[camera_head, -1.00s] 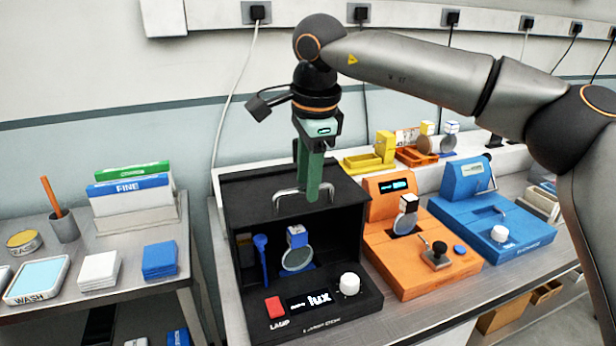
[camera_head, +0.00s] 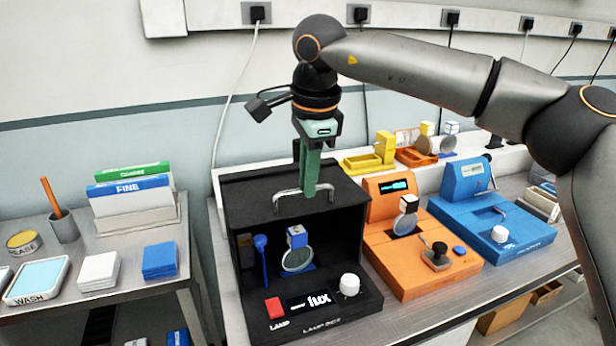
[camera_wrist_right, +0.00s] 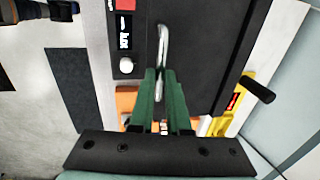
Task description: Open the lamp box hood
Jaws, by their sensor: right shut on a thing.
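The lamp box (camera_head: 240,230) is a black box on the bench with an open front, a dark top and a metal bar handle (camera_head: 288,192) on the top's front edge. Inside it are a blue stick (camera_head: 261,258) and a round lens with a blue-and-white block (camera_head: 297,258). My right gripper (camera_head: 311,192), with green fingers, points down and is shut on the handle. In the right wrist view the fingers (camera_wrist_right: 164,85) meet at the handle bar (camera_wrist_right: 162,48).
An orange module (camera_head: 420,262) and a blue module (camera_head: 510,238) stand close on the right. A side table with a blue wash tray (camera_head: 38,280) and pads is on the left. Yellow and orange trays sit behind.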

